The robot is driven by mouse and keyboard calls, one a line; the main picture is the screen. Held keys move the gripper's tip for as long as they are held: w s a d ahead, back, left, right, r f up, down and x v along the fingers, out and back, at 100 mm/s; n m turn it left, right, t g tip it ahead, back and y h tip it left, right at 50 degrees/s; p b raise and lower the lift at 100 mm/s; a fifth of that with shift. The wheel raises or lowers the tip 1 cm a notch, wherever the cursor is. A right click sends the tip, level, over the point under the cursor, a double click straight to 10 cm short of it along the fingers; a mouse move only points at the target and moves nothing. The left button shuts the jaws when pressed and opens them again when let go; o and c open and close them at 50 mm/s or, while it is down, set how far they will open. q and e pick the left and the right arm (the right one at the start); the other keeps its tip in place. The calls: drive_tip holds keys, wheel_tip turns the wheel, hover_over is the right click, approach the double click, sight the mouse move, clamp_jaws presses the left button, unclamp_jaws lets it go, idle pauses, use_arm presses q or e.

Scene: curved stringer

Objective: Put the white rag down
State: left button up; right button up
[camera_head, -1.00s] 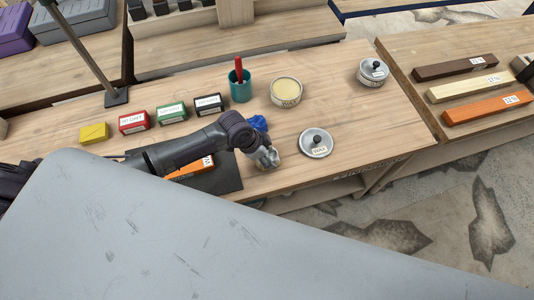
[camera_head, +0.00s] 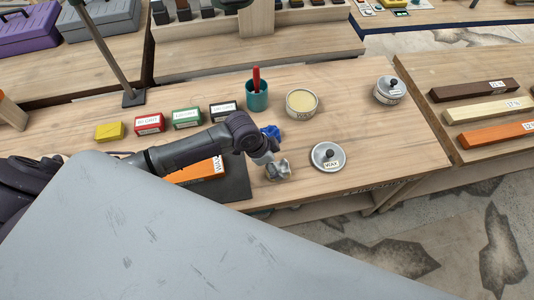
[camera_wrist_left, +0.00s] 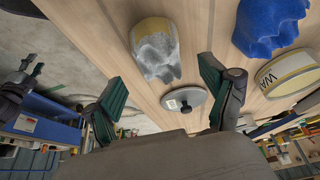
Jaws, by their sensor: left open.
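The white rag (camera_head: 278,171), crumpled and greyish, lies on the wooden workbench near its front edge. In the left wrist view the rag (camera_wrist_left: 157,52) sits just beyond the fingertips, grey-white with a pale yellowish part. My left gripper (camera_head: 264,158) is right beside the rag in the head view. In the left wrist view its fingers (camera_wrist_left: 163,88) are spread wide with nothing held between them. Whether a fingertip still touches the rag I cannot tell.
A blue rag (camera_head: 271,132) lies behind my left gripper. The wax tin (camera_head: 301,103) stands farther back, its lid (camera_head: 327,156) right of the white rag. An orange block (camera_head: 200,170) lies left on a dark mat (camera_head: 237,184). Bench right of the lid is clear.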

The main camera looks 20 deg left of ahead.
use_arm(q)
drive_tip(key=v, duration=0.8)
drive_tip(key=shift+r+b, duration=0.25)
drive_tip(key=shift+b, duration=0.15)
drive_tip(key=shift+s+a, duration=0.1)
